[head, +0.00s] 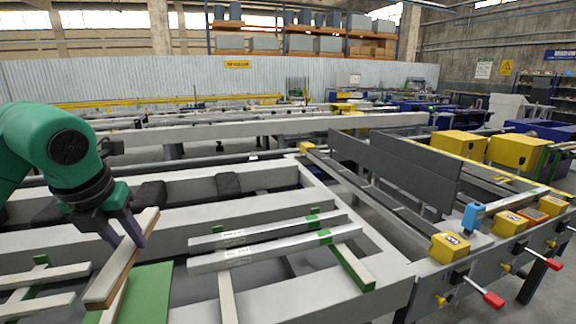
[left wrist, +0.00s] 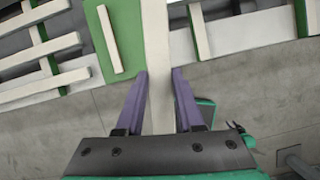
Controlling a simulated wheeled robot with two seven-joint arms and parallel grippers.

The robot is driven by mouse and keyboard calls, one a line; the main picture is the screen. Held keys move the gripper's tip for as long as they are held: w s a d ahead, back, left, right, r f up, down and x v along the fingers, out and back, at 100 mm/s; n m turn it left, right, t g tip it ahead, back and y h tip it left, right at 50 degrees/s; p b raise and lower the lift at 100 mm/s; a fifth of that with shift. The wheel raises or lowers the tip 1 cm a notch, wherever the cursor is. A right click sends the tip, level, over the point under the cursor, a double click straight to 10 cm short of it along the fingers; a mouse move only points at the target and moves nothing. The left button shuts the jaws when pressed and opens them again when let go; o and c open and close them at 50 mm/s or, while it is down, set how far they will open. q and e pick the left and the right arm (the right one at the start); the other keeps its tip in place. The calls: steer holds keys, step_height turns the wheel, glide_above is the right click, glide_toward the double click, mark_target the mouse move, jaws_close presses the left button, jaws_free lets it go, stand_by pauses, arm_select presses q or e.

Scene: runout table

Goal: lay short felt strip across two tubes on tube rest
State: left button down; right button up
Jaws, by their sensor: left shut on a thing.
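My left gripper (head: 130,243) is shut on a felt strip (head: 122,262), cream on its broad face and brown along one side. In the left wrist view the held strip (left wrist: 158,55) runs between the two purple fingers (left wrist: 160,98) and out of the top. Two silver tubes (head: 290,229) (head: 285,249) lie side by side on the tube rest (head: 352,267), right of the gripper. Each tube has a label and a green band. The held strip is apart from the tubes. My right gripper is not in view.
A green mat (head: 152,290) lies below the gripper; another cream strip (left wrist: 110,40) lies on it in the wrist view. Pale bars with green supports (head: 40,275) are at the far left. Yellow blocks (head: 449,246) and red-handled clamps (head: 493,299) stand on the right-hand frame.

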arm_select(q)
steer(key=d+m+h, duration=0.2)
steer(key=d+m, duration=0.3)
steer(key=d, duration=1.3)
steer(key=s+d+f+m+g+y, duration=0.1)
steer(key=s+f+m+g, duration=0.25)
steer(key=f+m, duration=0.75)
steer(key=s+f+m+g, duration=0.2)
steer(key=s+f+m, duration=0.2)
steer(key=f+m, duration=0.7)
steer(key=s+d+f+m+g+y, duration=0.1)
steer(key=s+f+m+g, duration=0.25)
steer(key=f+m, duration=0.75)
steer(key=w+a+r, duration=0.1)
steer(key=a+r, duration=0.2)
steer(key=a, duration=0.6)
steer(key=shift+w+h, duration=0.35)
steer(key=shift+h, duration=0.05)
steer(key=shift+f, duration=0.15)
steer(key=shift+d, duration=0.1)
